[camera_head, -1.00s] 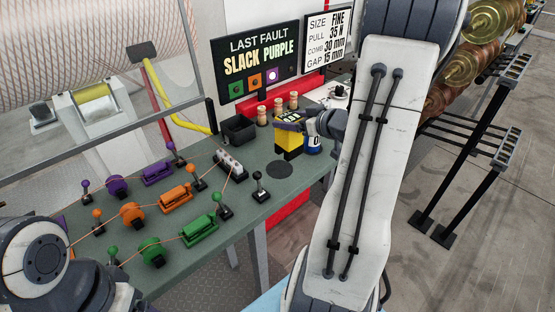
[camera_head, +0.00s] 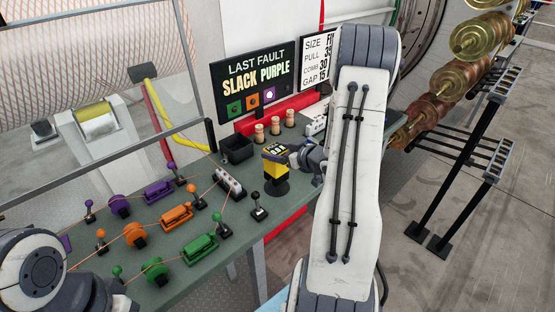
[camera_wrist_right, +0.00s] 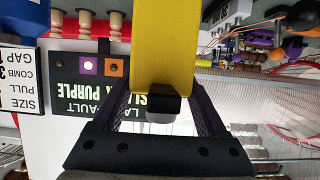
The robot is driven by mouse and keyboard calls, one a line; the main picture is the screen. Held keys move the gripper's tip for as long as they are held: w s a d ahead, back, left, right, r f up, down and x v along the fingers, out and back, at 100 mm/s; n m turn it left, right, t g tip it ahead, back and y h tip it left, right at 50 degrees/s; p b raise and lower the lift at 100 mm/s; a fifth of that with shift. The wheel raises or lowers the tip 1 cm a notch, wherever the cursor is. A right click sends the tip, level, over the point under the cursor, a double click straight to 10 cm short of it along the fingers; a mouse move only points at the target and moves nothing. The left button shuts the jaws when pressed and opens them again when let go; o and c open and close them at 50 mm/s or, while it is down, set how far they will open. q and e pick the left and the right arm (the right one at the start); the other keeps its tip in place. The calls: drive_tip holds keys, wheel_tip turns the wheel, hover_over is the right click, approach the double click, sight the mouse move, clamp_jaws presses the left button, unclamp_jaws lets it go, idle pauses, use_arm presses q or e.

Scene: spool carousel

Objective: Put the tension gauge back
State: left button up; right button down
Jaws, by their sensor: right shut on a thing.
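The tension gauge (camera_head: 270,171) is a yellow block with a dark display face on top. My right gripper (camera_head: 294,157) is shut on it from the right side. In the right wrist view the yellow gauge (camera_wrist_right: 165,45) fills the space between the two dark fingers of the gripper (camera_wrist_right: 160,98). A dark round pad (camera_head: 277,188) on the green table shows just below the gauge. I cannot tell whether the gauge touches the pad or hangs slightly above it. My left arm shows at the lower left; its gripper is out of view.
A black bin (camera_head: 237,150) and wooden pegs (camera_head: 274,126) stand behind the gauge. Purple, orange and green spool rows with threads fill the left table (camera_head: 225,226). The fault sign (camera_head: 255,75) stands behind.

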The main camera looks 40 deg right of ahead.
sight(281, 168)
wheel_tip(281, 168, down, 4)
drive_tip(key=shift+r+p, duration=0.2)
drive_tip(key=shift+p, duration=0.35)
drive_tip(key=shift+f, duration=0.15)
drive_tip(key=shift+f, duration=0.25)
unclamp_jaws()
drive_tip(key=shift+r, duration=0.1)
